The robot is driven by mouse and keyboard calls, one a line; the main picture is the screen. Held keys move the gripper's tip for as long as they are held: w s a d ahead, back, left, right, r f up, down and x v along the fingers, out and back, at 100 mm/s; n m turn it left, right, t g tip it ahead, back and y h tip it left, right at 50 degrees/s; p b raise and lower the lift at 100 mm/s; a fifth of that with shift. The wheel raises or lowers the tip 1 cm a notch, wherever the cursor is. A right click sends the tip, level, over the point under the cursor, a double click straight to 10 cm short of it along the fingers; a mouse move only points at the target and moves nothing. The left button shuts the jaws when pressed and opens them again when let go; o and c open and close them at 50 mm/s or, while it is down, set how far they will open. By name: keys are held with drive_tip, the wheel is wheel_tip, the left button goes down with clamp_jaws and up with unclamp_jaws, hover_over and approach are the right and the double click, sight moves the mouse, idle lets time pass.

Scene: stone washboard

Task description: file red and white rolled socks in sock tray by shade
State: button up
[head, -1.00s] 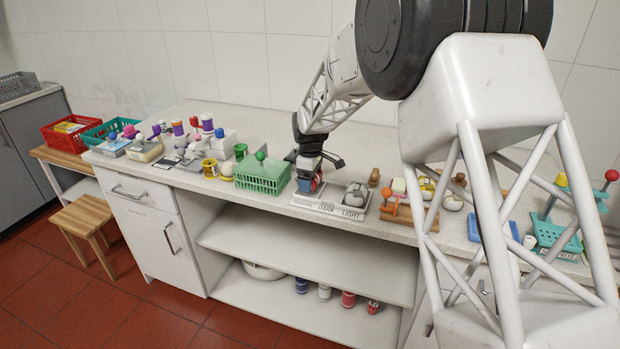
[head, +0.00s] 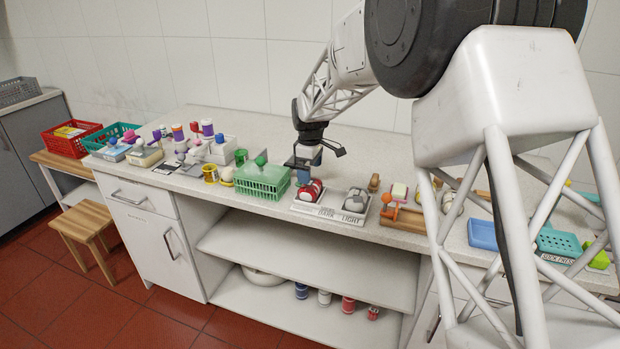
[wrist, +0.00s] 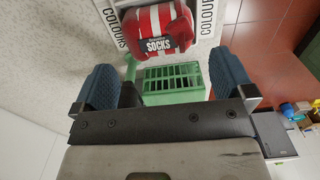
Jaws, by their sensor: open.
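My gripper (head: 308,170) is just above and behind the red socks. In the wrist view its blue fingers stand wide apart with nothing between them, and the socks lie beyond the fingertips.
A green basket (head: 262,182) stands close left of the tray, and a wooden stand (head: 402,219) is close on its right. A blue tray (head: 482,234) and the teal SOCK PRESS basket (head: 558,243) are farther right. The counter behind the tray is largely clear.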

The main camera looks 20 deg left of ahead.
drive_tip(key=shift+r, duration=1.1)
drive_tip(key=shift+d, duration=0.1)
drive_tip(key=shift+d+r, duration=0.2)
drive_tip(key=s+d+r+m, duration=0.3)
drive_tip(key=s+d+r, duration=0.15)
drive_tip(key=d, duration=0.55)
drive_tip(key=s+d+r+m+t, duration=0.1)
drive_tip(key=s+d+r+m, duration=0.1)
drive_tip(key=s+d+r, duration=0.5)
drive_tip(key=s+d+r+m, duration=0.2)
drive_tip(key=s+d+m, duration=0.15)
drive_tip(key=d, duration=0.85)
drive_tip(key=s+d+f+m, duration=0.1)
drive_tip(key=s+d+m, duration=0.2)
drive_tip(key=s+d, duration=0.3)
drive_tip(key=s+d+f+m+t, duration=0.1)
drive_tip(key=s+d+m, duration=0.2)
drive_tip(key=s+d, duration=0.4)
drive_tip(key=s+d+f+m, duration=0.2)
drive_tip(key=s+d, duration=0.4)
drive_tip(key=s, duration=1.2)
drive_tip(key=shift+d+m+t, duration=0.25)
drive_tip(key=shift+m+t, duration=0.05)
drive_tip(key=shift+m, duration=0.55)
